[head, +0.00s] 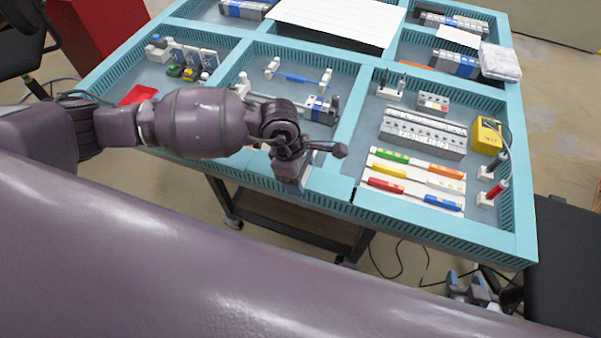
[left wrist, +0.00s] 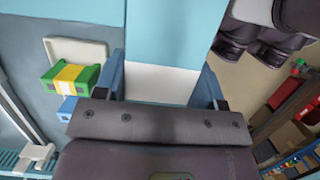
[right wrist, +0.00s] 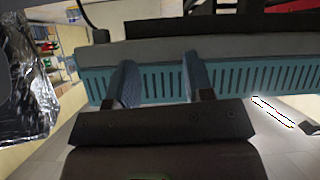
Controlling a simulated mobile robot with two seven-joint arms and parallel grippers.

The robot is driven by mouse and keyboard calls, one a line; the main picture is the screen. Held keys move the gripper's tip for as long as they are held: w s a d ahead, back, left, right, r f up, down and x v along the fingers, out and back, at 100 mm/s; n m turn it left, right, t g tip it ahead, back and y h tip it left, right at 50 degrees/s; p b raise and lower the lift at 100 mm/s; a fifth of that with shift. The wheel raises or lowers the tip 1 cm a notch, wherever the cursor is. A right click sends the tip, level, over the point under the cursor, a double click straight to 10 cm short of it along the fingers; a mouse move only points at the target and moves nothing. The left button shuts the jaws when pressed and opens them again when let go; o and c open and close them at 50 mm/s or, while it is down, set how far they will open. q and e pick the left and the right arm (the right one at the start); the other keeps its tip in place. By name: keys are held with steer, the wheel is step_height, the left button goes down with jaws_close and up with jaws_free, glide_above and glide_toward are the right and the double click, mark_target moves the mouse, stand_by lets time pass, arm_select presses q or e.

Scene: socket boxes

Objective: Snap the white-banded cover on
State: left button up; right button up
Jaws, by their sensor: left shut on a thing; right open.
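My left gripper (head: 291,180) is over the front rim of the teal table in the head view. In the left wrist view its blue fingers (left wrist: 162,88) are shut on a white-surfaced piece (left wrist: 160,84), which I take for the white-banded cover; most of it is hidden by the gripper. A green box with a yellow band (left wrist: 70,77) is left of the fingers, with a blue and white part (left wrist: 68,108) just below it. My right gripper (head: 472,289) is open and empty, low off the table's front right; its fingers (right wrist: 160,80) also show in the right wrist view.
The teal table (head: 420,237) has slotted walls dividing it into compartments. The right compartment holds coloured strips (head: 415,182), a grey terminal block (head: 423,133) and a yellow device (head: 487,136). A blue and white block (head: 320,108) sits on a rail in the middle. A red tray (head: 139,95) is at left.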

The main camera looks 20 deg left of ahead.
steer(key=shift+s, duration=0.1)
arm_select(q)
steer(key=shift+f, duration=0.3)
arm_select(e)
steer(key=shift+s+f, duration=0.45)
steer(key=shift+f, duration=0.25)
arm_select(q)
steer(key=shift+f+b, duration=0.45)
steer(key=shift+b, duration=0.1)
arm_select(e)
steer(key=shift+w, duration=0.45)
arm_select(q)
steer(key=o, duration=1.2)
steer(key=shift+o, duration=1.7)
steer(key=shift+r, duration=0.1)
arm_select(e)
steer(key=shift+s+f, duration=0.2)
steer(key=shift+s, duration=0.3)
arm_select(q)
steer(key=shift+r, duration=0.1)
